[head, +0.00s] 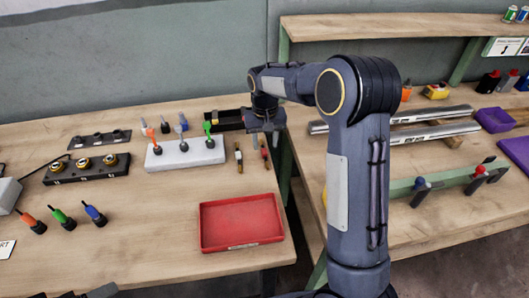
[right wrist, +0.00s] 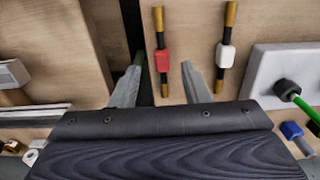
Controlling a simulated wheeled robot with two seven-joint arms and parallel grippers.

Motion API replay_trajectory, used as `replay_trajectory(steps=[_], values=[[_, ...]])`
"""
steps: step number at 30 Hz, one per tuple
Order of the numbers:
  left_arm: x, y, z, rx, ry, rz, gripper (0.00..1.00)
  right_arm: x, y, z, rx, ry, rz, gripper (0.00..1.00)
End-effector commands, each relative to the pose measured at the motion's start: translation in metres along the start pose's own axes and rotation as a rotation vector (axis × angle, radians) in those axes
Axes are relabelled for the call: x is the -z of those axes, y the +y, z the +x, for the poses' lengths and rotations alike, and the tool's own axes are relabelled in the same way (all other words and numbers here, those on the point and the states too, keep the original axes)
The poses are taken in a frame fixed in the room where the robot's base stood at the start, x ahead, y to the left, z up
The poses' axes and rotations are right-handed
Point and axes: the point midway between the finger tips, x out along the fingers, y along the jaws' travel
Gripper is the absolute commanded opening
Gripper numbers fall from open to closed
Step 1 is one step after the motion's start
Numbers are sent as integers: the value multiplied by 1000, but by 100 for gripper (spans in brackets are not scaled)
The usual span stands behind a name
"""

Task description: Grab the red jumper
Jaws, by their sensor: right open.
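The red jumper (right wrist: 162,60) is a thin dark rod with gold ends and a red block at its middle. It lies on the wooden table close to the table's right edge; in the head view it is small and partly hidden by my right gripper. My right gripper (right wrist: 162,72) is open, with one finger on each side of the red jumper's line as seen from the wrist. Whether the fingers are down at its height I cannot tell. A white jumper (right wrist: 226,57) lies beside it, outside the fingers. My left gripper is not in view.
A white block (head: 185,154) with colored plugs stands left of the jumpers. A gap separates this table from the right-hand one (head: 430,238).

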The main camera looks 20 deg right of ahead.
Motion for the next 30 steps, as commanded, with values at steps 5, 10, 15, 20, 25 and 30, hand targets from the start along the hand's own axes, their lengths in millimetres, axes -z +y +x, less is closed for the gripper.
replay_trajectory(steps=[5,10,15,20,25,30], values=[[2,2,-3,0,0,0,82,1,-1,25,0,-4,1,42],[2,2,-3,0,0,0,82,1,-2,32,1,-1,0,42],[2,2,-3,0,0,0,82,1,-2,32,1,-1,0,39],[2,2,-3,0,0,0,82,1,-2,32,1,-1,0,18],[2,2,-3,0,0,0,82,1,-2,31,1,-1,0,0],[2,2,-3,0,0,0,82,1,-2,31,1,-1,0,0]])
